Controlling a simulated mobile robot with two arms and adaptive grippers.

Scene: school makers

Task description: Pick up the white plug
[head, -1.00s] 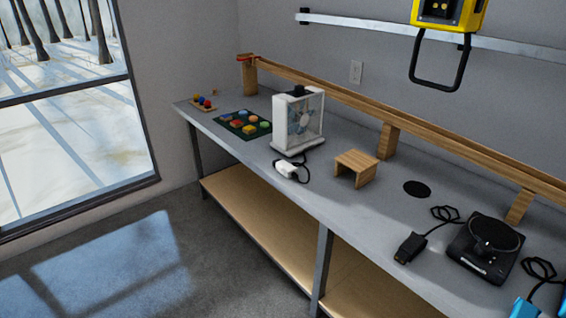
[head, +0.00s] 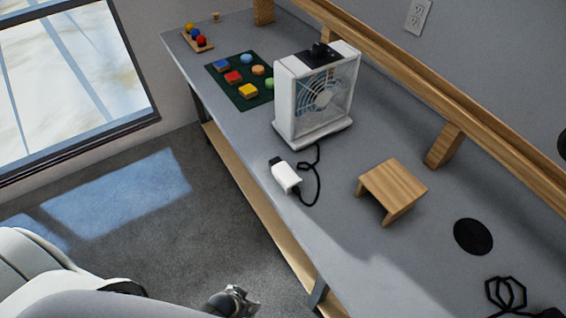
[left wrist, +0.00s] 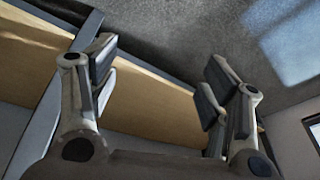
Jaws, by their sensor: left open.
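The white plug (head: 286,177) lies on the grey bench top near its front edge. Its black cord loops back to the white box fan (head: 318,95) behind it. My left gripper (head: 236,300) shows at the bottom of the head view, in front of the bench and well apart from the plug. In the left wrist view my left gripper (left wrist: 158,85) is open and empty, its fingers spread wide over the floor and lower shelf. The plug does not show in the left wrist view. My right gripper is not in view.
A small wooden stand (head: 393,188) sits right of the plug. A green board with coloured blocks (head: 240,85) lies left of the fan. A black disc (head: 473,237) is farther right. A wooden rail (head: 400,75) runs along the back. The bench top (head: 255,150) is clear around the plug.

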